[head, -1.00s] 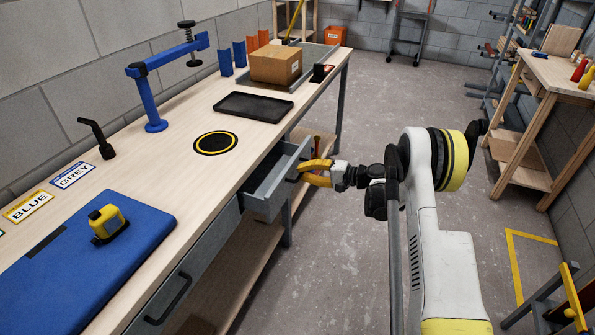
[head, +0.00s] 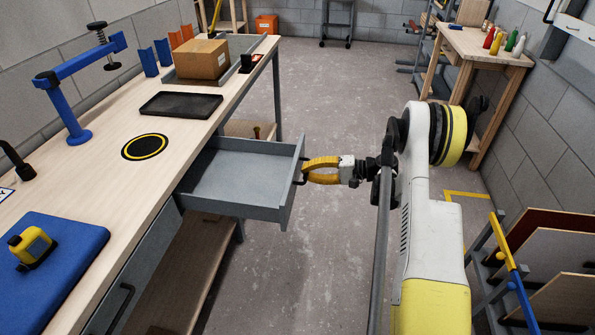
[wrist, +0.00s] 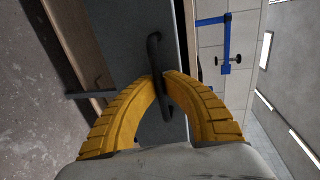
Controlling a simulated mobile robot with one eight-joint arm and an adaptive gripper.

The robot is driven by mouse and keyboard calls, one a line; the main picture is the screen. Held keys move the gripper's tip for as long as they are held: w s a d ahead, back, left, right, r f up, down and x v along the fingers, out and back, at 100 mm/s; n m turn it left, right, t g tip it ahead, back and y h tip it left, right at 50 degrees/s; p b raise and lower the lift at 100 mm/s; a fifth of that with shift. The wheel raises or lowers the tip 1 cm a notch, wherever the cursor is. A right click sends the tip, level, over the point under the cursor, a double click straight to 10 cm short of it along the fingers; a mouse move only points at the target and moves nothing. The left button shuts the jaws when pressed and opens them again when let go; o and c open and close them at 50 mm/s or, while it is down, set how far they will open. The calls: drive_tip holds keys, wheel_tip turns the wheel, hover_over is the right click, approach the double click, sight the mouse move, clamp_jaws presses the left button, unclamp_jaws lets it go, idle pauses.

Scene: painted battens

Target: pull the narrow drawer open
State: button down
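The narrow drawer (head: 235,177) is grey and stands far out from the workbench (head: 112,170) in the head view. Its inside looks empty. My gripper (head: 306,171) has yellow fingers and is at the drawer's dark handle (head: 299,173). In the wrist view the fingers (wrist: 161,76) close around the black bar handle (wrist: 156,60), one on each side, with the grey drawer front (wrist: 170,130) behind. The exact contact between fingertips and bar is partly hidden.
A second drawer (head: 135,275) with a dark handle is shut at the lower left. On the bench are a black tray (head: 181,105), a cardboard box (head: 202,59) and a blue clamp stand (head: 75,95). The floor (head: 330,120) beyond my arm is clear.

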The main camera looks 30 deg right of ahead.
idle(0.3)
drive_tip(key=c, duration=1.5)
unclamp_jaws()
drive_tip(key=shift+d, duration=0.1)
drive_tip(key=v, duration=1.2)
